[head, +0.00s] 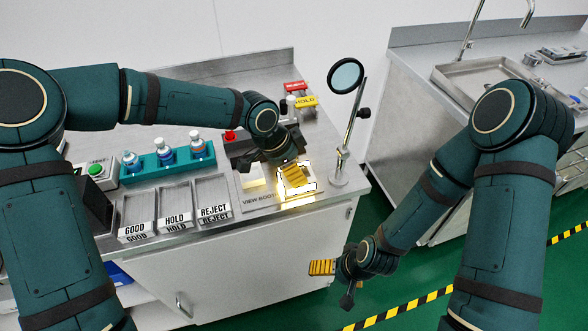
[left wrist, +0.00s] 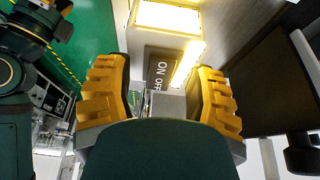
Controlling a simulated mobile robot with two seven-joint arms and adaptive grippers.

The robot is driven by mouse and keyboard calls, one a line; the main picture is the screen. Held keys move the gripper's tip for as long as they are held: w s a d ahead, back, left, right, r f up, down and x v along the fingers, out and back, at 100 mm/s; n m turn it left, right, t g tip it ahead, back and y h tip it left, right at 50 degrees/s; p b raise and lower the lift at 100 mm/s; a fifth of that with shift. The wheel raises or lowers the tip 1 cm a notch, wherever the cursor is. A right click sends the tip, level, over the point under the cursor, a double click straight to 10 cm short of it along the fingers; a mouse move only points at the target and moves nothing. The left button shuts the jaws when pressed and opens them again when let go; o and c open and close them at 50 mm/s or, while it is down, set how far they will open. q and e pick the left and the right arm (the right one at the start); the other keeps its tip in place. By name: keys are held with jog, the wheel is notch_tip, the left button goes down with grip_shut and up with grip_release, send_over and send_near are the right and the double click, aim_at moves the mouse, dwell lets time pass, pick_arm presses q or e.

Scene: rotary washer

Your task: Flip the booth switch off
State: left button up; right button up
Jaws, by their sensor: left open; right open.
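The view booth (head: 258,200) is at the front right of the bench, with its light glowing. My left gripper (head: 291,178) is over it, fingers pointing down, and hides part of it. In the left wrist view the bright booth panel (left wrist: 168,16) is at the top. A dark switch plate marked ON and OFF (left wrist: 160,70) lies between the open yellow fingers of the left gripper (left wrist: 158,72). A bright yellow strip (left wrist: 187,64) is beside the plate. I cannot make out the switch's position. My right gripper (head: 322,267) hangs empty in front of the bench, over the floor.
Trays labelled GOOD (head: 136,214), HOLD (head: 174,208) and REJECT (head: 212,200) are left of the booth. A teal rack (head: 140,173) holds capped vials behind them. A round magnifier on a stand (head: 345,76) rises close to the booth's right. A sink counter (head: 415,75) is at right.

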pick_arm(q)
grip_shut()
dwell(0.4)
jog(key=y+p, duration=0.1)
jog(key=g+y+p, duration=0.1)
jog(key=y, duration=0.1)
jog(key=shift+d+r, duration=0.1)
jog(key=shift+d, duration=0.25)
jog(key=shift+g+y+p, duration=0.3)
jog(key=shift+y+p, duration=0.5)
jog(key=shift+y, duration=0.2)
grip_release()
jog(key=shift+w, duration=0.1)
